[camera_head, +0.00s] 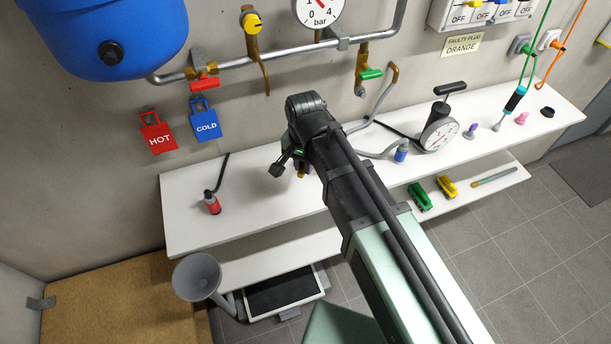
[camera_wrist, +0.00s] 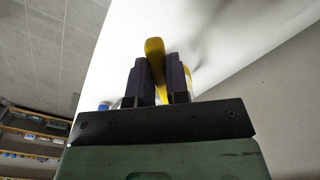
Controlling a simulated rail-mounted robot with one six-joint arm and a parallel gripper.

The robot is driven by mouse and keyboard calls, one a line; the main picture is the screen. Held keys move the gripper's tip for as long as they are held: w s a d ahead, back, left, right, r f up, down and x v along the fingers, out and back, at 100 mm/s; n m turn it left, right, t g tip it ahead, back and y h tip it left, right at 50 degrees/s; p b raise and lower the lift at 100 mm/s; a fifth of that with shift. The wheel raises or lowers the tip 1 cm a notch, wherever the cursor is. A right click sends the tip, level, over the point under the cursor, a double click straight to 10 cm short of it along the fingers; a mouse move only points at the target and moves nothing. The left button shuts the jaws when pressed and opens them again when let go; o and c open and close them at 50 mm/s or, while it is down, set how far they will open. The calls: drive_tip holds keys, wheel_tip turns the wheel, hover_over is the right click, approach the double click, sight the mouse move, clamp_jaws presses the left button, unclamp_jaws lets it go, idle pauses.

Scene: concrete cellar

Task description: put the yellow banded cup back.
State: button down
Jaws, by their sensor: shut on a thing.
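My gripper (camera_wrist: 158,62) is shut on a yellow piece (camera_wrist: 155,48) that stands up between its two dark fingers in the wrist view. A bit of yellow and white shows behind the right finger; I cannot tell whether it belongs to the same thing. In the head view my gripper (camera_head: 296,164) is over the white shelf (camera_head: 250,215), mostly hidden by my arm. A small yellow-brown bit shows below it. The held thing's full shape and any band are hidden, and I cannot tell whether it touches the shelf.
A red cylinder (camera_head: 212,203) stands on the shelf to the left, and a blue-banded grey one (camera_head: 401,153) to the right. A pressure gauge pump (camera_head: 439,132) is farther right. Green (camera_head: 420,196) and yellow (camera_head: 447,187) blocks lie on the lower shelf. Pipes and valves run above.

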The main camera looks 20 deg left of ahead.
wheel_tip(320, 180, down, 3)
drive_tip(key=shift+f+b, duration=0.2)
drive_tip(key=shift+b, duration=0.85)
drive_tip(key=shift+r+p, duration=0.3)
drive_tip(key=shift+f, duration=0.15)
drive_tip(key=c, duration=1.6)
unclamp_jaws()
drive_tip(key=shift+f, duration=0.1)
drive_tip(key=o, duration=0.5)
